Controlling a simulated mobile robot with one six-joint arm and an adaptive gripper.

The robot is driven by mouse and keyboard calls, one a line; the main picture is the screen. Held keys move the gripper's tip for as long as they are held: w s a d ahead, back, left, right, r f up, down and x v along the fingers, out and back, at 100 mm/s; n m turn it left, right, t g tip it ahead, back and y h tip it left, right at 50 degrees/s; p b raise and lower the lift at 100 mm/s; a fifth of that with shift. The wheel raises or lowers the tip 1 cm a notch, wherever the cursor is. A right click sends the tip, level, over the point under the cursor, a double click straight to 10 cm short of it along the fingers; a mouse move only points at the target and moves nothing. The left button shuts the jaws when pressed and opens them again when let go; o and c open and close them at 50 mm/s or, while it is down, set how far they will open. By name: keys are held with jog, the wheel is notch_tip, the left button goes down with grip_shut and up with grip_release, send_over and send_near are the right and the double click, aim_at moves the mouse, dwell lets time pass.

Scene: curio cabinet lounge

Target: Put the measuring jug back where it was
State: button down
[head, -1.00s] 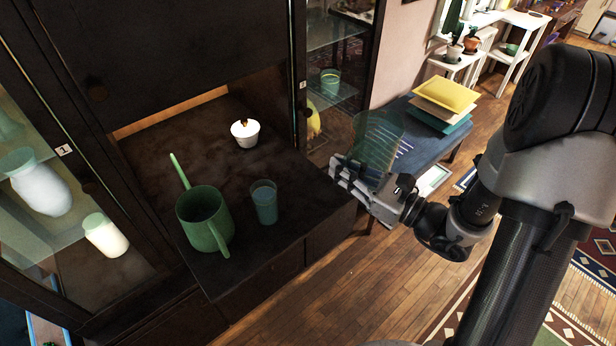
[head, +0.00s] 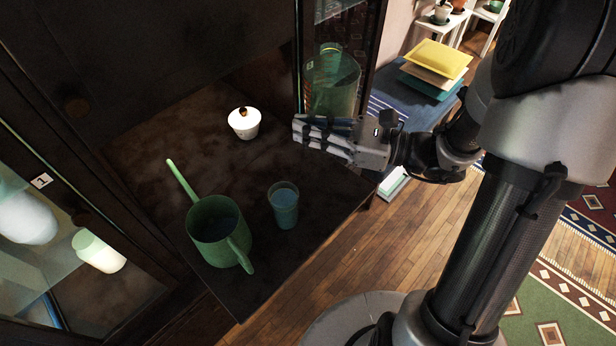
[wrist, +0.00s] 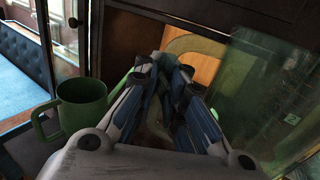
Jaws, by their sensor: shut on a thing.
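The measuring jug (head: 334,80) is a clear green vessel, held above the right end of the dark cabinet shelf (head: 165,130), in front of the right glass door. My gripper (head: 300,132) is shut on it, apparently at the handle side; the exact grip is hard to make out. In the wrist view, the fingers (wrist: 170,75) are close together. A see-through green body to their right, apparently the jug (wrist: 245,85), overlaps a label marked 2. The jug's base is partly hidden behind my gripper in the head view.
Bare shelf lies between the pot and the can. Cushions (head: 438,58) lie on a blue bench to the right.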

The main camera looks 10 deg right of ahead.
notch_tip(320, 180, down, 17)
jog(key=b, duration=0.4)
jog(key=shift+s, duration=0.1)
jog(key=shift+f, duration=0.1)
jog(key=c, duration=2.2)
grip_release()
jog(key=shift+d+f, duration=0.1)
jog(key=shift+o, duration=1.3)
